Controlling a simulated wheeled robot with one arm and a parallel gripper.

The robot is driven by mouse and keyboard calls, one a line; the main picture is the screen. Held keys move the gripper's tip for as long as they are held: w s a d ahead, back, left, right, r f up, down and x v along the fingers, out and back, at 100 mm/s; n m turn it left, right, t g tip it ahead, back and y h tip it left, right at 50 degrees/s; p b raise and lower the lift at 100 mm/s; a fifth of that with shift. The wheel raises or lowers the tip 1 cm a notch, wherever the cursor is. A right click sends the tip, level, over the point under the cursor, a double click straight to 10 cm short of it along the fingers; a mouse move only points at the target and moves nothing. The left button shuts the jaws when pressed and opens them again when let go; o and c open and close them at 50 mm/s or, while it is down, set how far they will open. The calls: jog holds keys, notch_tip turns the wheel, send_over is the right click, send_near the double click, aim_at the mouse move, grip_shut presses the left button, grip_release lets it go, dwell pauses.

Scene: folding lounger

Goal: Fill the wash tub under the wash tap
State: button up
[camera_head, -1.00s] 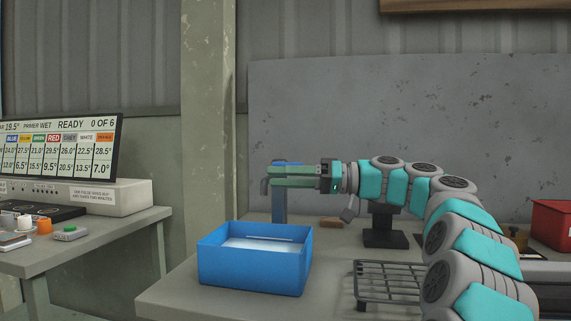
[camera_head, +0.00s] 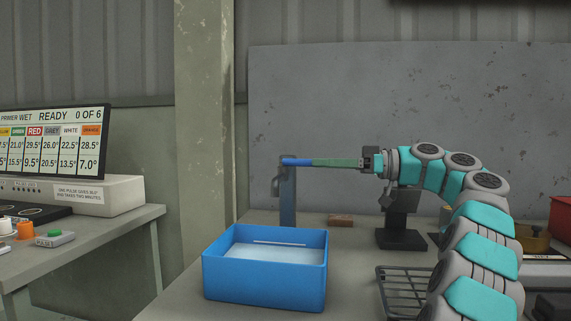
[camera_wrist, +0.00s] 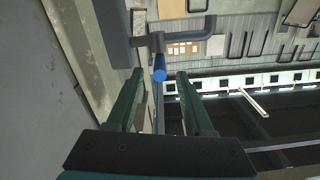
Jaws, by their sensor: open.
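The wash tap (camera_head: 288,195) is a grey-blue post at the back of the bench, with a blue lever (camera_head: 297,162) on top pointing right and a short spout on its left. The blue wash tub (camera_head: 265,283) stands on the bench in front of the tap. A pale, flat surface shows inside it; I cannot tell whether this is water. My gripper (camera_head: 314,162) is level with the lever, its green fingertips at the lever's right end. In the wrist view my gripper (camera_wrist: 160,75) is open, and the lever's blue end (camera_wrist: 159,75) appears between the fingertips. I cannot tell whether they touch.
A wire rack (camera_head: 402,290) lies right of the tub, under my arm. A small brown block (camera_head: 341,220) and a dark stand (camera_head: 402,238) are behind it.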

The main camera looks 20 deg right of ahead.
aim_at(293, 163)
jog(key=b+x, duration=0.1)
jog(key=x, duration=0.6)
jog(key=shift+w+a, duration=0.15)
jog(key=shift+a, duration=0.1)
grip_shut()
jog(key=shift+f, duration=0.1)
dwell(1.1)
